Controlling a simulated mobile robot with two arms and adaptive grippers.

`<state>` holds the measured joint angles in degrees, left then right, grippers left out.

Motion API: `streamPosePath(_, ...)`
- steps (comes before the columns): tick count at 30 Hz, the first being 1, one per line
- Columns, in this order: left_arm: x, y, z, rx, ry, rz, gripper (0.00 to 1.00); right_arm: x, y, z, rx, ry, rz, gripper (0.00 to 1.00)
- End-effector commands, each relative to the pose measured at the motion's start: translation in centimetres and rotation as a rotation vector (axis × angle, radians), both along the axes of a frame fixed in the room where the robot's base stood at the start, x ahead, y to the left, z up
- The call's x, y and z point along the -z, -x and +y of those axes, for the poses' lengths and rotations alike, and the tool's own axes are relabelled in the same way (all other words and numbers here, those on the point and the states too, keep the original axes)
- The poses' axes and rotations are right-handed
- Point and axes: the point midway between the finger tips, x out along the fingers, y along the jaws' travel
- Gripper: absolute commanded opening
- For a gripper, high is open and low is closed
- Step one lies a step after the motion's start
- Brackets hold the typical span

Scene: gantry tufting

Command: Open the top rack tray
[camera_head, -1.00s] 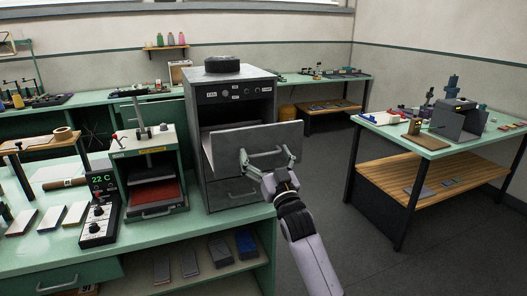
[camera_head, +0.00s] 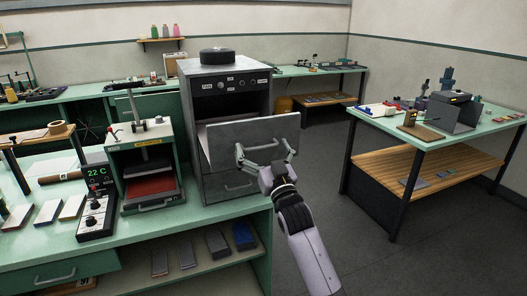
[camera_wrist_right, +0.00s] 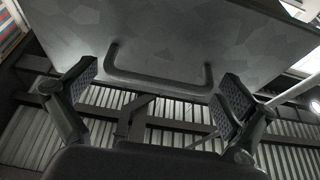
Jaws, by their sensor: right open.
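The top rack tray (camera_head: 225,131) belongs to a grey metal cabinet (camera_head: 193,95) on the green bench. Its front panel is pulled out from the cabinet and the space behind it shows. My right gripper (camera_head: 264,150) is in front of this panel, at its handle. In the right wrist view the tray's handle (camera_wrist_right: 160,80) is a dark bar running across between the two spread fingers of the right gripper (camera_wrist_right: 160,92). The fingers are apart from each other, at either end of the bar. My left gripper is not in view.
A lower drawer (camera_head: 230,186) below the tray is shut. A small press (camera_head: 147,150) with a red bed stands to the left, beside a temperature controller (camera_head: 97,200) reading 22 C. A black round object (camera_head: 215,56) lies on the cabinet. Floor is free to the right.

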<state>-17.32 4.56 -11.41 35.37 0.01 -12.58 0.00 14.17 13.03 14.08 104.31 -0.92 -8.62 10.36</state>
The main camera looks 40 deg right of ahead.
Motion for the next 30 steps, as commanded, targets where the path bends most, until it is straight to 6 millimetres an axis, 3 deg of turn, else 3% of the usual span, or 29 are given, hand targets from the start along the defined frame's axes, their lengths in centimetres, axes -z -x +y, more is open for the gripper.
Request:
streamPosePath(5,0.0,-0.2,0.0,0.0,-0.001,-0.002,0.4,0.9,1.5,0.4,-0.001,0.0,0.003,1.0)
streamPosePath(18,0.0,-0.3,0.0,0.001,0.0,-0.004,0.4,4.1,9.3,2.2,0.001,-0.002,0.002,1.0)
streamPosePath(24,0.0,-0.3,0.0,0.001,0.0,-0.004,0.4,4.6,10.7,2.5,0.001,-0.001,0.001,1.0)
streamPosePath(30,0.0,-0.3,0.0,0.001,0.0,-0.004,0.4,4.6,10.8,2.6,0.0,0.0,-0.001,1.0)
